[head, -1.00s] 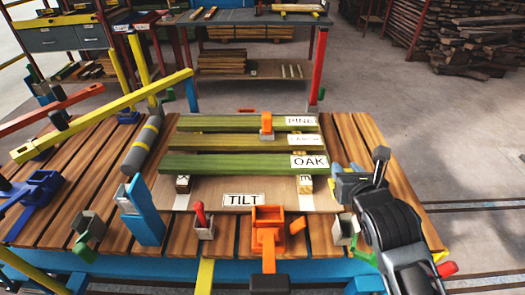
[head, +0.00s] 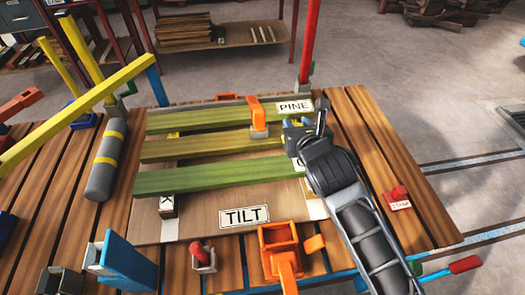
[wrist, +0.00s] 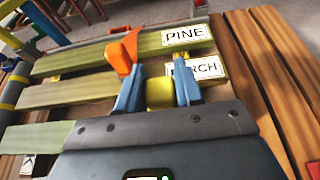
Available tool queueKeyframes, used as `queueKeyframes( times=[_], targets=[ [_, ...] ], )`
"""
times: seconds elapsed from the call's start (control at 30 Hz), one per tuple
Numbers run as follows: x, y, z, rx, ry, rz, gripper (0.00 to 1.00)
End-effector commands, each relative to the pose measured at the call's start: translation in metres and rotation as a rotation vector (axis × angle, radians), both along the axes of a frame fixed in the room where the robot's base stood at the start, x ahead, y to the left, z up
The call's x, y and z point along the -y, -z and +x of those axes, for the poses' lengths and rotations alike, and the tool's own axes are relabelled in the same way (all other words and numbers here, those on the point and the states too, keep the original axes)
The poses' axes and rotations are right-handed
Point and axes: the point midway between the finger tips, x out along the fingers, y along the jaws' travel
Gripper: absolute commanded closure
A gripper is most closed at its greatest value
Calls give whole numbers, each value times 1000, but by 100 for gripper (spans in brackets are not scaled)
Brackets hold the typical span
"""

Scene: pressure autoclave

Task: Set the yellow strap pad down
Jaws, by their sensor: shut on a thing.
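My gripper (head: 297,130) is over the right ends of the green boards. In the wrist view its blue fingers (wrist: 159,94) are shut on the yellow strap pad (wrist: 160,93), a small yellow block. The pad is hidden by my gripper in the head view. It shows in front of the middle board's label, which ends in "RCH" (wrist: 205,70); I cannot tell whether it touches the board. The back board (head: 200,118) is labelled PINE (head: 294,106). The middle board (head: 195,148) and front board (head: 210,175) lie parallel to it.
A TILT sign (head: 244,216) lies in front of the boards. The right-hand slats (head: 400,150) are mostly clear.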

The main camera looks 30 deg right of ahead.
Motion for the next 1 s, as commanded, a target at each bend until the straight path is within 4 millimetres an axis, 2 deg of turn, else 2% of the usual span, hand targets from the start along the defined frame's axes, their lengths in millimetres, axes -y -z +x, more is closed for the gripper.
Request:
queueKeyframes(
  times=[0.2, 0.4, 0.63, 0.83, 1.0],
  targets=[
    [-43, 29, 20, 1, -4, -1, 94],
    [-67, 44, 30, 2, -1, 0, 94],
    [-72, 56, 32, 0, -1, -2, 94],
    [-72, 84, 32, 0, 0, -1, 94],
    [-72, 87, 32, 3, -1, -1, 94]
  ],
)
